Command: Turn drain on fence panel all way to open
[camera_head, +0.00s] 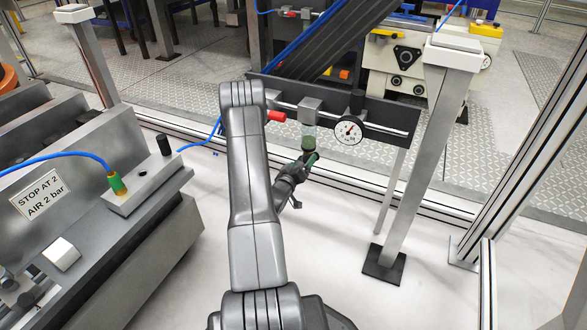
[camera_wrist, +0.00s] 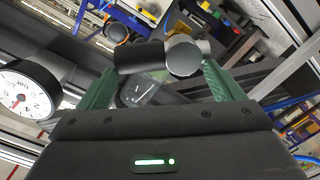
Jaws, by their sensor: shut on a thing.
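The fence panel (camera_head: 388,112) is a dark plate with pipe fittings. From a grey block (camera_head: 310,108) hangs a pale green, see-through bowl (camera_head: 309,136); the drain is at its lower end, mostly hidden by my gripper. My gripper (camera_head: 310,158) is right below the bowl, its green fingers reaching up to it. In the wrist view, my gripper (camera_wrist: 161,62) has its green fingers on either side of a black cylinder (camera_wrist: 140,57) and a grey round part (camera_wrist: 183,58), and is shut on them. I cannot tell how far the drain is turned.
A white gauge (camera_head: 349,130) and black knob (camera_head: 357,101) are close right of the bowl. A red handle (camera_head: 276,116) is left. A slanted grey post (camera_head: 425,160) stands at the right. A machine with a sign (camera_head: 40,197) fills the left.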

